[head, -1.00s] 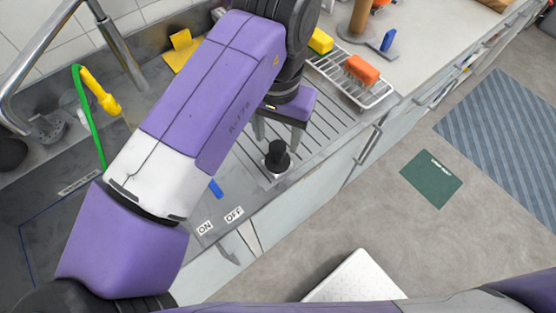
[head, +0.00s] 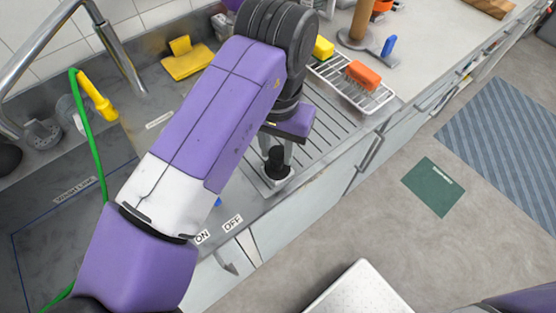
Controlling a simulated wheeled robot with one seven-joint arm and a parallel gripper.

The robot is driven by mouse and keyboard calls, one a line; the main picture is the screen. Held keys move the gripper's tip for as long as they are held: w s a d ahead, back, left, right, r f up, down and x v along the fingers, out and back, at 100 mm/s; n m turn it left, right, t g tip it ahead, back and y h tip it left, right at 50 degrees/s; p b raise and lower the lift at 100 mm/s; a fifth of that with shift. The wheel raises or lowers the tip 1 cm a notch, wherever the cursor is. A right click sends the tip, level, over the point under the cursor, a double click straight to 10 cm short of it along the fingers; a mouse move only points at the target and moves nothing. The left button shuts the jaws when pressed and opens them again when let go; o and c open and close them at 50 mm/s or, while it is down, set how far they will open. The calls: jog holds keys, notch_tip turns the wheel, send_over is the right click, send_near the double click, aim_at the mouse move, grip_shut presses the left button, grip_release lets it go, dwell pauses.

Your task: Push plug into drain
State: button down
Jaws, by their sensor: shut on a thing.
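The black plug (head: 276,166) stands upright on a small light square at the front edge of the grooved metal drainboard in the head view. My gripper (head: 279,152) comes down from above, with its fingers around the plug's upper part, and it is shut on the plug. The drain opening cannot be made out; my arm covers part of the sink area.
A curved faucet (head: 112,45) and a green hose (head: 92,140) with a yellow nozzle stand at the left. ON and OFF labels mark the front edge.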

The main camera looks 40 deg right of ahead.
jog(key=shift+r+p, duration=0.7)
jog(key=shift+p, duration=0.05)
dwell(0.5)
jog(key=shift+r+p, duration=1.05)
jog(key=shift+r, duration=0.1)
jog(key=shift+f, duration=0.1)
